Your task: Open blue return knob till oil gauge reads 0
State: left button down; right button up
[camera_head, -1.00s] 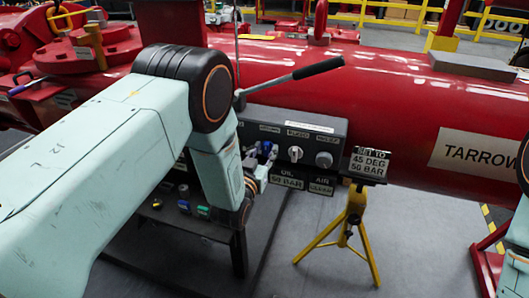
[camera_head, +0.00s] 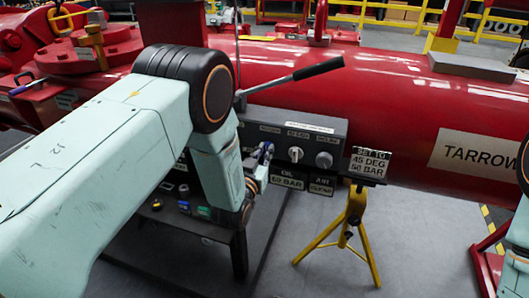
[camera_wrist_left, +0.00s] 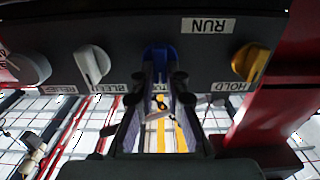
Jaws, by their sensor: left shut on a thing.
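The blue return knob (camera_wrist_left: 159,58) sits on the underside-lit dark panel in the left wrist view, between the two fingers of my left gripper (camera_wrist_left: 160,82). The fingers are shut on the knob from both sides. In the head view my left gripper (camera_head: 263,157) is at the left end of the control panel (camera_head: 335,130), and the arm partly hides that end. The oil readout (camera_head: 287,177) is a small plate below the panel showing a figure in BAR, too blurred to read surely. My right gripper is out of view.
A white knob (camera_wrist_left: 93,65) and a yellow knob (camera_wrist_left: 251,62) flank the blue one. A black-handled lever (camera_head: 290,78) rises above the panel. A sign (camera_head: 369,163) on a yellow tripod (camera_head: 347,225) stands to the right. A dark bench (camera_head: 205,228) is below the arm.

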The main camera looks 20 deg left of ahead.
pick_arm(q)
jog(key=n, duration=0.3)
jog(key=shift+a+n, duration=0.15)
jog(key=shift+n, duration=0.25)
jog(key=shift+s+a+f+n+b, duration=0.1)
jog(key=shift+a+f+n+b, duration=0.1)
jog(key=shift+n, duration=1.95)
jog(key=shift+w+a+f+n+b, duration=0.1)
jog(key=shift+f+n+b, duration=0.05)
jog(key=shift+n, duration=1.95)
jog(key=shift+s+a+f+n+b, duration=0.1)
jog(key=shift+a+f+n+b, duration=0.1)
jog(key=shift+n, duration=1.95)
